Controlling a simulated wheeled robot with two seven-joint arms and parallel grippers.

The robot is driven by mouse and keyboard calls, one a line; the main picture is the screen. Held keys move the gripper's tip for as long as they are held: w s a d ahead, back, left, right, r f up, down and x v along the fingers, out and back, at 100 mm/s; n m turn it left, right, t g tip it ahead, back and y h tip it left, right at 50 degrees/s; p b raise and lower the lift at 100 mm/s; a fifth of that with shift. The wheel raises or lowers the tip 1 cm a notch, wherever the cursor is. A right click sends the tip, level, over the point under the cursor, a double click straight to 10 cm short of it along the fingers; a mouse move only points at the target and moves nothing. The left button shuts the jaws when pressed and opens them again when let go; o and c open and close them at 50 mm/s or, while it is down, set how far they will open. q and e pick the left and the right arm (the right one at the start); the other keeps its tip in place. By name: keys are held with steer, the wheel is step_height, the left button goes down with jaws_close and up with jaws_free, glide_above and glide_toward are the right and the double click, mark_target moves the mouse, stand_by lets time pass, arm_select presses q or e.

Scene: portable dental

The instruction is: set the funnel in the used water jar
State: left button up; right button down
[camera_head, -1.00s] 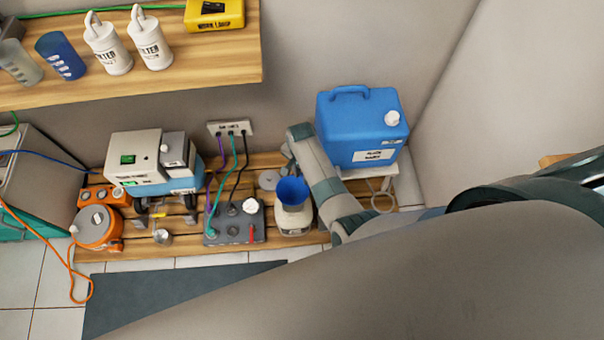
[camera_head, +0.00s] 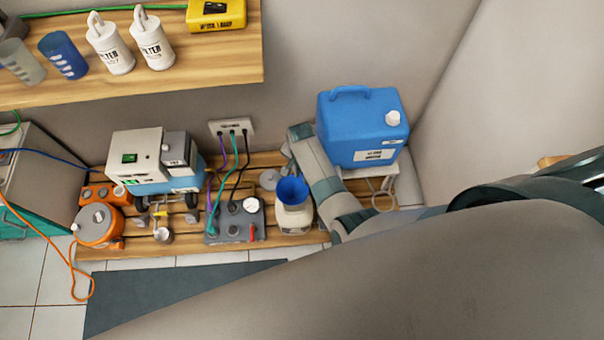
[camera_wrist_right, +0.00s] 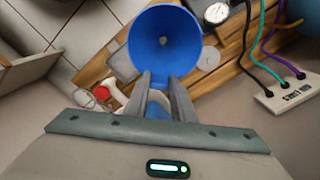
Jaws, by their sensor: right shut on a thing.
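The blue funnel (camera_head: 292,191) is upright, wide mouth up, over the pale used water jar (camera_head: 294,219) on the wooden slats. Its rim hides the jar's mouth, so I cannot tell how far the spout is inside. In the right wrist view the funnel (camera_wrist_right: 165,42) shows its open cone and centre hole. My right gripper (camera_wrist_right: 163,88) is shut on the funnel at its near side. In the head view my right forearm comes down just right of the jar, and its fingers are mostly hidden. My left gripper is not in view.
A grey box with a gauge (camera_head: 235,222) stands left of the jar. A grey round lid (camera_head: 269,179) lies behind it. A large blue water container (camera_head: 360,130) stands behind my right arm. Cables hang from a white socket strip (camera_head: 231,127). A shelf (camera_head: 130,80) overhangs the upper left.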

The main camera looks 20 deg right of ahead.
mark_target(302, 185)
steer(key=shift+f, duration=0.15)
step_height(302, 185, down, 7)
steer(key=b, duration=0.5)
stand_by(1.2)
steer(key=shift+f+b, duration=0.5)
steer(key=shift+f, duration=0.2)
stand_by(0.7)
steer(key=c, duration=1.4)
jaws_free()
steer(key=shift+c, duration=0.2)
steer(key=shift+r, duration=0.15)
step_height(302, 185, up, 17)
steer(key=p, duration=1.8)
steer(key=shift+s+a, duration=0.1)
